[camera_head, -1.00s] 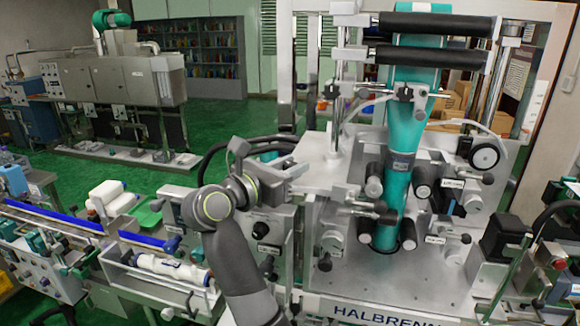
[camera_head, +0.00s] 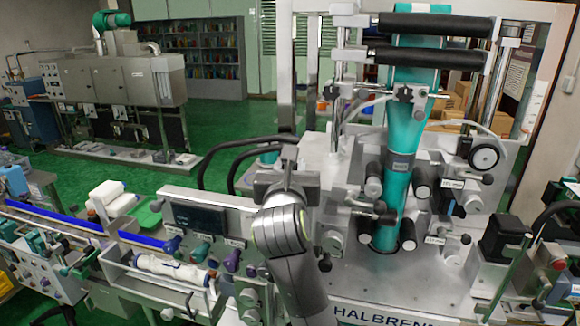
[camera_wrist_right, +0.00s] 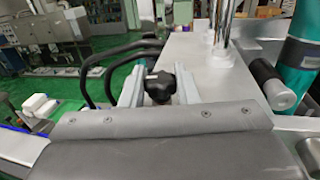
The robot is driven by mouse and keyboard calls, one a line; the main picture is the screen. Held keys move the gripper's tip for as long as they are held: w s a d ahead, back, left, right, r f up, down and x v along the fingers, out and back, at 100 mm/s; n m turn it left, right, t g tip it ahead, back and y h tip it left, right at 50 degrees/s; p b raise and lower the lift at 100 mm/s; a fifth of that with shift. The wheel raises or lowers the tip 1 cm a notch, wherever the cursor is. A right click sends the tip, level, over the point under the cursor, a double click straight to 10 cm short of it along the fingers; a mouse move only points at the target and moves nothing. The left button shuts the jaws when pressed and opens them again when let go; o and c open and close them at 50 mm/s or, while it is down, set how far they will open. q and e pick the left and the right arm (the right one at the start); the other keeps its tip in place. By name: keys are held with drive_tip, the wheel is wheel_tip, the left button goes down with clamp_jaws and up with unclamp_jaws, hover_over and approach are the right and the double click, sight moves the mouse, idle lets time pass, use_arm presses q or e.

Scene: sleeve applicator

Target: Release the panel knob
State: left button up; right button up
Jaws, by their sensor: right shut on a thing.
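A black lobed knob (camera_wrist_right: 158,88) sits between the two pale fingers of my right gripper (camera_wrist_right: 160,76) in the right wrist view. The gripper is shut on it. In the head view my right wrist stands upright in front of the machine's left side, and it hides the knob and the fingertips. My left gripper is in neither current view.
The control panel (camera_head: 230,203) with a dark display and several coloured knobs lies left of my arm. Black hoses (camera_head: 222,150) curve behind the gripper. A teal sleeve (camera_head: 404,120) and black rollers stand to the right. White bottles (camera_head: 106,195) are at left.

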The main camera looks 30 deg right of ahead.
drive_tip(key=shift+d+n+t+y, duration=0.1)
drive_tip(key=shift+n+t+y, duration=0.4)
drive_tip(key=shift+n+y, duration=0.15)
drive_tip(key=shift+n+t+y, duration=0.25)
drive_tip(key=shift+t+y, duration=0.05)
drive_tip(key=shift+y, duration=0.15)
drive_tip(key=o, duration=0.9)
drive_tip(key=shift+w, duration=0.1)
drive_tip(key=shift+o, duration=0.2)
